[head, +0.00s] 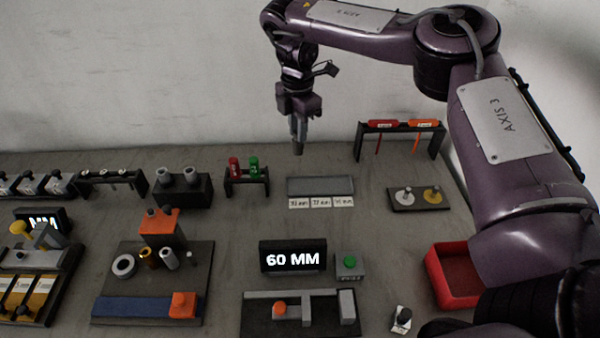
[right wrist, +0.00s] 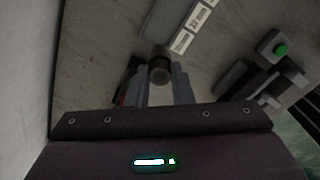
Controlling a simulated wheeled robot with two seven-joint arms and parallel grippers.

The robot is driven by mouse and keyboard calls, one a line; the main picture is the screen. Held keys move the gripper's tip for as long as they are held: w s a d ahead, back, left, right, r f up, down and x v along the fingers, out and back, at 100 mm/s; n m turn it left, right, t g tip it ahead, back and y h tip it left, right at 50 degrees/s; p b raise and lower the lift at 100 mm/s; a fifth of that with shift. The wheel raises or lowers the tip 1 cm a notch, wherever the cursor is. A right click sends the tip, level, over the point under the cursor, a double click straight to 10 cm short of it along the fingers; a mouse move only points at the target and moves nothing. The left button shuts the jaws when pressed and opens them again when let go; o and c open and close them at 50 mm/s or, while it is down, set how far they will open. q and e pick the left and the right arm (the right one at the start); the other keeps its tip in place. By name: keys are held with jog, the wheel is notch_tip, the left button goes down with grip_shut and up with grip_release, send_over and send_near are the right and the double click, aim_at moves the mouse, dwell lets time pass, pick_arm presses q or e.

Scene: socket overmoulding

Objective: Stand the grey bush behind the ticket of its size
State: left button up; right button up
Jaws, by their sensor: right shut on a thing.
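My right gripper (head: 298,134) points down above the back of the bench, behind and left of the ticket row. In the right wrist view, it (right wrist: 160,88) is shut on a dark grey round bush (right wrist: 160,67), held between the fingertips. In the head view the bush (head: 298,150) is small at the fingertips. Three white tickets stand side by side: left (head: 299,203), middle (head: 320,202) and right (head: 343,200). Their sizes in mm are too small to read surely. A grey strip (head: 320,186) lies behind them. My left gripper is out of view.
A rack with red and green tools (head: 247,175) stands left of the tickets. An orange-and-red tool frame (head: 400,130) and a small plate with two knobs (head: 420,198) are to the right. A display (head: 293,258) reading 60 MM stands in front. A red bin (head: 440,290) is front right.

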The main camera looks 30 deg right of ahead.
aim_at(298, 150)
notch_tip(298, 150, down, 7)
jog(key=shift+b, duration=0.65)
jog(key=shift+f, duration=2.85)
jog(key=shift+f, duration=0.1)
jog(key=o, duration=0.9)
jog(key=shift+w+r, duration=0.1)
jog(key=shift+r, duration=0.4)
notch_tip(298, 150, up, 11)
jog(key=shift+r+p, duration=0.15)
jog(key=shift+p, duration=0.75)
